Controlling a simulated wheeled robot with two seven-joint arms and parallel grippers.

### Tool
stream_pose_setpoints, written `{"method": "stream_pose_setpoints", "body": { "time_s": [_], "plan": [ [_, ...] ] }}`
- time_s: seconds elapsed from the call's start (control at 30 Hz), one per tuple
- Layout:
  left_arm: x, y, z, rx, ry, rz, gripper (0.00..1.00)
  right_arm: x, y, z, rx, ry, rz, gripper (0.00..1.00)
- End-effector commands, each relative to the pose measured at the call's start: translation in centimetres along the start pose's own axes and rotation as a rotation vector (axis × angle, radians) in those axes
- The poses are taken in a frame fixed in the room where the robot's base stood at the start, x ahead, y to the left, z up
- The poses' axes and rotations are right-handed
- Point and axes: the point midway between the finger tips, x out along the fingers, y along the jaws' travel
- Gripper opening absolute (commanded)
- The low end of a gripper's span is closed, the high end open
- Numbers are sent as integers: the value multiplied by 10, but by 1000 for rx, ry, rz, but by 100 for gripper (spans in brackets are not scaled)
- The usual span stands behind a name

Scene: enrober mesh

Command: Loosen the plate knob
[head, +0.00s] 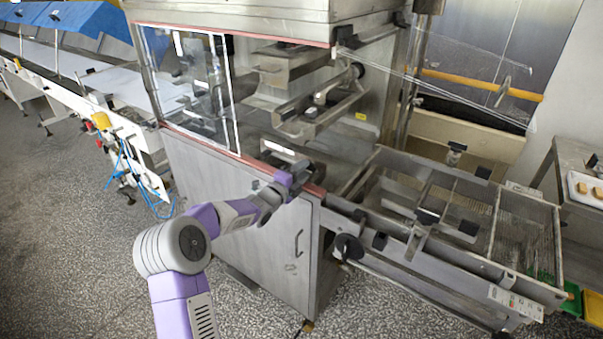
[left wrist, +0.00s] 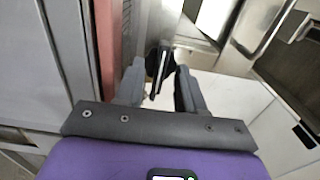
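My left gripper (head: 300,177) is at the front edge of the machine, by the corner where the cabinet meets the conveyor frame. In the left wrist view its two grey fingers (left wrist: 159,84) stand apart. A black knob (left wrist: 158,64) shows between and just beyond the fingertips, with a gap visible on both sides. I cannot tell whether either finger touches it. In the head view the gripper covers this spot, so the knob cannot be made out there. My right gripper is in neither view.
The machine's steel cabinet (head: 240,208) stands below the gripper. A clear side panel (head: 188,85) is to its upper left. A black handwheel (head: 348,247) and the wire mesh conveyor (head: 525,235) lie to the right. The floor in front is clear.

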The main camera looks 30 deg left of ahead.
Motion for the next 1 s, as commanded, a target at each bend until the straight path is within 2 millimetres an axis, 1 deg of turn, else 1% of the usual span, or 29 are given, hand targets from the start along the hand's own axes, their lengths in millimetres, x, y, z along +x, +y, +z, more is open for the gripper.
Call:
{"method": "stream_pose_setpoints", "body": {
  "time_s": [0.23, 0.27, 0.5, 0.8, 1.0],
  "plan": [
    [1, 0, 0, -1, 0, 0, 38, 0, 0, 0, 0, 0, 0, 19],
    [1, 0, 0, -1, 0, 0, 37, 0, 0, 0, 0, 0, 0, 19],
    [1, 0, 0, -1, 0, 0, 0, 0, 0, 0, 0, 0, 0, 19],
    [1, 0, 0, -10, 0, 0, 0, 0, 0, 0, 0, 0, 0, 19],
    [1, 0, 0, -74, 0, 1, 0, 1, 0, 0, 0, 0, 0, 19]
  ]
}}
